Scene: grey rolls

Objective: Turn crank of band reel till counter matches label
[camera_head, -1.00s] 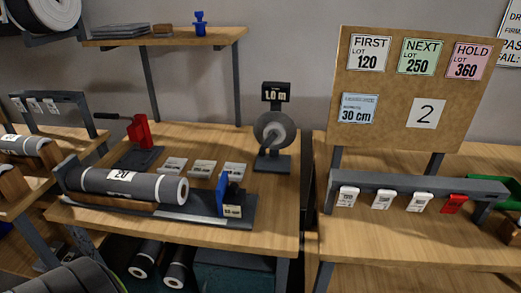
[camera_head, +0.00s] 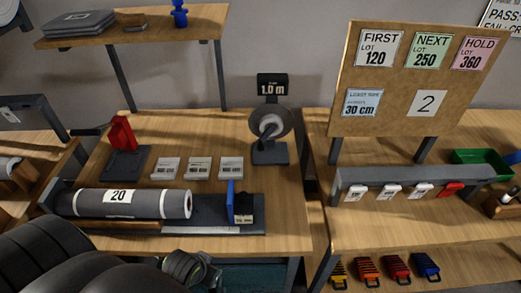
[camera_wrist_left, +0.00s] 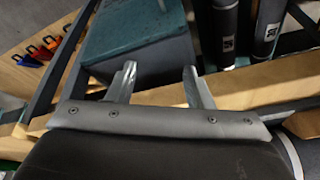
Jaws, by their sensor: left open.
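The band reel (camera_head: 268,124) stands at the back right of the left table, on a dark base, with a grey disc and a lighter hub. A crank handle cannot be made out clearly. The counter (camera_head: 272,87) above it reads 1.0 m. My left gripper (camera_wrist_left: 160,80) is open and empty in the left wrist view, its two metal fingers apart, near the table's front edge. In the head view part of my left arm (camera_head: 80,255) shows at the lower left, below and in front of the table. My right gripper is not in view.
A grey roll labelled 20 (camera_head: 150,203) lies in a cradle with a blue stop (camera_head: 231,202) at its right end. Three label cards (camera_head: 198,168) and a red press (camera_head: 122,134) lie behind it. A board (camera_head: 405,75) shows FIRST 120, NEXT 250, HOLD 360, 30 cm and 2.

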